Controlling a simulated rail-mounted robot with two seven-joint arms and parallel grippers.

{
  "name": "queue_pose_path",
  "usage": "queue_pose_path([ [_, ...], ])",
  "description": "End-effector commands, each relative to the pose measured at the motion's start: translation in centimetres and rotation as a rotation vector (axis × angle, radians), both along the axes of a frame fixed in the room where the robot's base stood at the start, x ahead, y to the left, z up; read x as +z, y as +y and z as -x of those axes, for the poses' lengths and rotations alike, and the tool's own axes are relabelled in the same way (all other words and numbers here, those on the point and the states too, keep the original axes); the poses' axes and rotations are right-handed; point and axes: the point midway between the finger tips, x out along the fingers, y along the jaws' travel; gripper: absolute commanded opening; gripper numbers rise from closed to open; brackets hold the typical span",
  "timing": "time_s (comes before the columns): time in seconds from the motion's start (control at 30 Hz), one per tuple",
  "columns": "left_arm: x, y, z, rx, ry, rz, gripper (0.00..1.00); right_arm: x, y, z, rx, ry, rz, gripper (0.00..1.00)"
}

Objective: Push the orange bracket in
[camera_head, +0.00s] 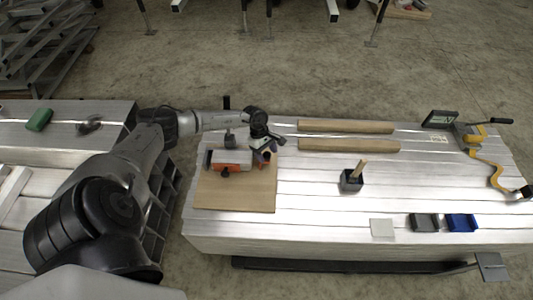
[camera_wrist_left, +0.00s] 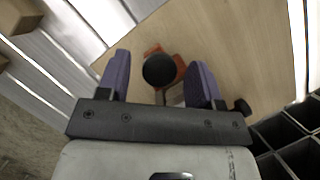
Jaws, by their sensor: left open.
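The orange bracket (camera_head: 226,168) lies on a plywood board (camera_head: 235,197) at the left end of the aluminium bench, beside a grey block-like fixture. In the left wrist view the orange bracket (camera_wrist_left: 181,66) is partly hidden behind a round black knob (camera_wrist_left: 159,70). My left gripper (camera_head: 264,156) is by the right end of the fixture in the head view. In the wrist view the left gripper (camera_wrist_left: 161,78) is open, its purple fingers apart on either side of the knob. I cannot tell whether they touch anything. My right gripper is in neither view.
Two wooden bars (camera_head: 348,145) lie along the bench's far side. A black block with a wooden handle (camera_head: 351,179), a grey bin (camera_head: 424,222) and a blue bin (camera_head: 461,222) stand to the right. A yellow clamp-like tool (camera_head: 487,165) lies at the far right.

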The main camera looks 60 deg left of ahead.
Motion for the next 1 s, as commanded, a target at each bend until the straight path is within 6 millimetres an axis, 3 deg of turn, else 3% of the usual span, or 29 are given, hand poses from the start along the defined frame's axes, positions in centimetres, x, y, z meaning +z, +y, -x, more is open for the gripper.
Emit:
queue_pose_path([
  [0.3,-0.08,-0.04,-0.02,0.000,-0.001,0.000,0.59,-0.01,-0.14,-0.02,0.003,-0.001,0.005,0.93],
  [0.9,-0.06,-0.02,-0.02,0.000,-0.001,0.000,0.01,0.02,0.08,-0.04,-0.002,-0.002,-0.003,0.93],
  [1.0,-0.06,-0.02,-0.02,0.000,-0.001,0.000,0.00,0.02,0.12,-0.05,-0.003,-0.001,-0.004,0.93],
])
